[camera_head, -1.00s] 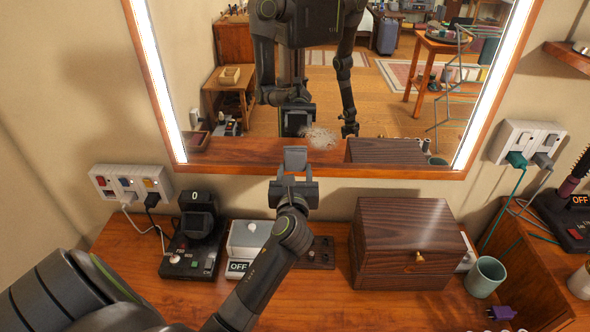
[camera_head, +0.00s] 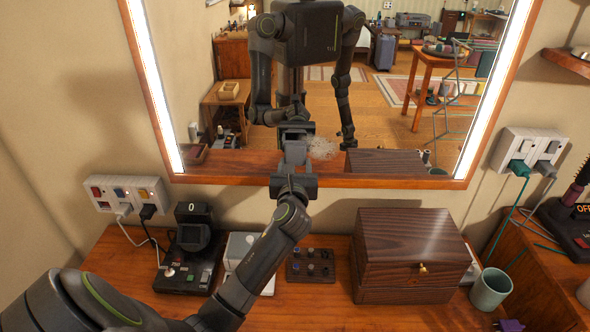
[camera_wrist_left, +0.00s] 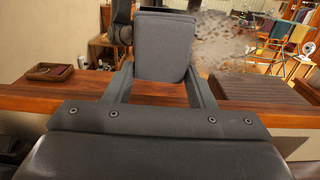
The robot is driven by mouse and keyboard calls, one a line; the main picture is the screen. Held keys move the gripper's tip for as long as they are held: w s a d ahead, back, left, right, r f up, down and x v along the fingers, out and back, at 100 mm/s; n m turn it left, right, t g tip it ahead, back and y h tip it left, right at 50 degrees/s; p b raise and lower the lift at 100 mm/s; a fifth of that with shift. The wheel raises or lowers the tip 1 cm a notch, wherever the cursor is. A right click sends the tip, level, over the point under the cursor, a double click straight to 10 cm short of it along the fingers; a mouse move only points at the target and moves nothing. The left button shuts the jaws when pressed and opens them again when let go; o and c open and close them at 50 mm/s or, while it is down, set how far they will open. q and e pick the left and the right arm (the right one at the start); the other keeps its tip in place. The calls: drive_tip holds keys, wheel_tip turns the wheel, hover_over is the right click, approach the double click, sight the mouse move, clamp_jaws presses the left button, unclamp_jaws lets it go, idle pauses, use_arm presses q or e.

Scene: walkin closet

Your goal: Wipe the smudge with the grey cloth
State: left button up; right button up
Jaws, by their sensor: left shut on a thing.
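The smudge (camera_head: 322,147) is a pale, speckled patch low on the mirror glass. It also shows in the left wrist view (camera_wrist_left: 222,38), right of the cloth. My left gripper (camera_head: 294,167) is shut on the grey cloth (camera_head: 294,152), a folded pad, and holds it upright before the mirror's lower edge. The cloth fills the upper middle of the left wrist view (camera_wrist_left: 163,45). It is just left of the smudge in the picture; I cannot tell whether it touches the glass. My right gripper is not directly in view.
The mirror has a wooden frame (camera_head: 400,183) and bright side lights. Below, the wooden counter (camera_head: 330,296) holds a dark wooden box (camera_head: 412,250), a small knob panel (camera_head: 311,265), a black device (camera_head: 190,240) and a green cup (camera_head: 489,289). Wall sockets (camera_head: 127,192) have cords hanging.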

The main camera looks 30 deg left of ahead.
use_arm(q)
drive_tip(key=shift+x, duration=0.9)
idle(0.4)
drive_tip(key=shift+d, duration=0.15)
